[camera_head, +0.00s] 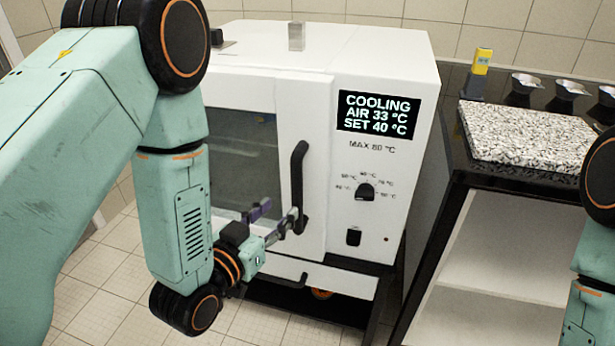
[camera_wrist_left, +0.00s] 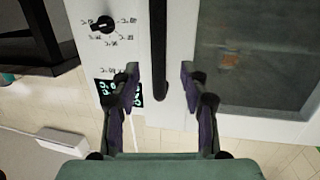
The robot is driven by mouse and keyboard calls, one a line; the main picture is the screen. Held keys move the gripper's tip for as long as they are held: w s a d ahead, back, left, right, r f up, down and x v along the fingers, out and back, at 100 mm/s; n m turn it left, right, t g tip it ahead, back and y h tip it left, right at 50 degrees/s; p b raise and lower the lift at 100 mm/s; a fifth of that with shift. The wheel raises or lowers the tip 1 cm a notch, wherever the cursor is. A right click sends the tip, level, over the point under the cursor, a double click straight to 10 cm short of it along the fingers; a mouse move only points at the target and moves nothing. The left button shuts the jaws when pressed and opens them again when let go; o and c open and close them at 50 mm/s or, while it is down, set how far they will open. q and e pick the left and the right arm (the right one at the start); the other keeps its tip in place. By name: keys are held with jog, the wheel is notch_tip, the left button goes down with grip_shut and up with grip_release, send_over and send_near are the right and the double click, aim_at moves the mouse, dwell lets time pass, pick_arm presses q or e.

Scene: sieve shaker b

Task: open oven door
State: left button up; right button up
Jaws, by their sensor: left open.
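The oven is a white cabinet (camera_head: 375,75) with a dark window (camera_head: 243,165) in its door (camera_head: 313,160). The door looks shut. A black vertical handle (camera_head: 299,165) stands on the door's right side. In the left wrist view the handle (camera_wrist_left: 158,50) runs down from the top edge, lined up between the finger tips. My left gripper (camera_head: 280,212) is open, by the handle's lower end. Its two fingers (camera_wrist_left: 160,76) are apart with nothing held. Whether they touch the handle cannot be told. My right gripper is out of view.
A display (camera_head: 378,115) reads COOLING, AIR 33 °C, SET 40 °C, above a dial (camera_head: 366,191). A dark bench (camera_head: 455,140) with a speckled slab (camera_head: 525,132) and a yellow-topped object (camera_head: 481,62) stands to the right. Tiled floor (camera_head: 105,265) is clear at left.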

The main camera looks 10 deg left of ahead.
aim_at(294, 183)
pick_arm(q)
jog(key=shift+t, duration=0.7)
jog(key=w, duration=0.2)
jog(key=w+d+r, duration=0.1)
jog(key=w, duration=0.1)
jog(key=w+d+r+b, duration=0.1)
jog(key=w, duration=0.2)
jog(key=shift+r, duration=0.25)
jog(key=shift+w+a, duration=0.15)
jog(key=shift+w, duration=0.2)
jog(key=shift+w+d, duration=0.15)
jog(key=shift+d, duration=0.15)
jog(key=shift+a, duration=0.2)
jog(key=c, duration=0.4)
jog(key=shift+d, duration=0.1)
grip_shut()
